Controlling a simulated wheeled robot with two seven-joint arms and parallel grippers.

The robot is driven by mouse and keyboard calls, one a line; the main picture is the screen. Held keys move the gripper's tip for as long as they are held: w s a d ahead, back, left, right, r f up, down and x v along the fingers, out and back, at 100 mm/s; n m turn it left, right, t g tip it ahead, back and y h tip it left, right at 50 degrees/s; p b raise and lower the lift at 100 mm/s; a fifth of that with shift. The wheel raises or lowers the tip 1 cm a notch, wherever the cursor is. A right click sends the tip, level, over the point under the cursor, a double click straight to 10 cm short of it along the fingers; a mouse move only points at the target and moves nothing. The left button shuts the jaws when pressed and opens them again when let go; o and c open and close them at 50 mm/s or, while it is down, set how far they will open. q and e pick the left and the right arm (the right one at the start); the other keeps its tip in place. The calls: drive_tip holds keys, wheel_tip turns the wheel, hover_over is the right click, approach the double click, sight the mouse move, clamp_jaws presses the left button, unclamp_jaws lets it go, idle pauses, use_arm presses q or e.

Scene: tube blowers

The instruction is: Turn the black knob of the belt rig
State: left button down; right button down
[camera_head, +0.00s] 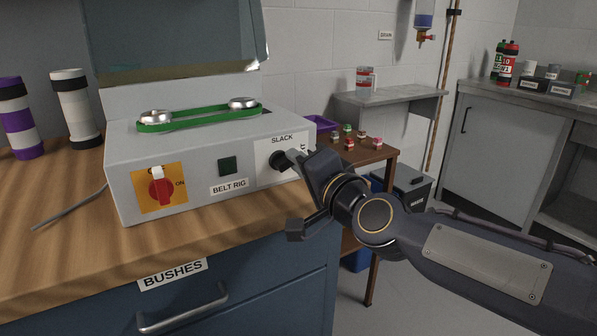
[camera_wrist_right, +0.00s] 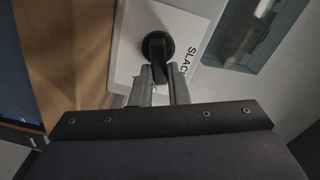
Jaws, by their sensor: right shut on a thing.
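The belt rig (camera_head: 120,180) is a light grey box on the wooden bench, with a green belt (camera_head: 200,118) round two metal pulleys on top. Its black knob (camera_head: 279,161) sits on the white SLACK plate at the right of the front face. The knob also shows in the right wrist view (camera_wrist_right: 157,46), with a raised bar across it. My right gripper (camera_head: 293,158) reaches the knob from the right, its fingers (camera_wrist_right: 162,72) shut on the knob's bar. My left gripper is not in view.
A red switch (camera_head: 162,188) on a yellow plate and a dark square button (camera_head: 228,166) are on the same face. Striped tubes (camera_head: 76,107) stand left of the rig. A small brown table (camera_head: 375,154) with small parts stands behind my right arm.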

drive_tip(key=shift+f+m+b, duration=0.25)
drive_tip(key=shift+m+b, duration=0.2)
drive_tip(key=shift+m, duration=0.6)
drive_tip(key=shift+f+m+b, duration=0.2)
drive_tip(key=shift+m+b, duration=0.25)
drive_tip(key=shift+m, duration=0.6)
drive_tip(key=c, duration=1.4)
unclamp_jaws()
drive_tip(key=shift+d, duration=0.1)
drive_tip(key=shift+s+d+r, duration=0.1)
drive_tip(key=shift+s+d, duration=0.1)
drive_tip(key=shift+s, duration=0.15)
drive_tip(key=v, duration=0.7)
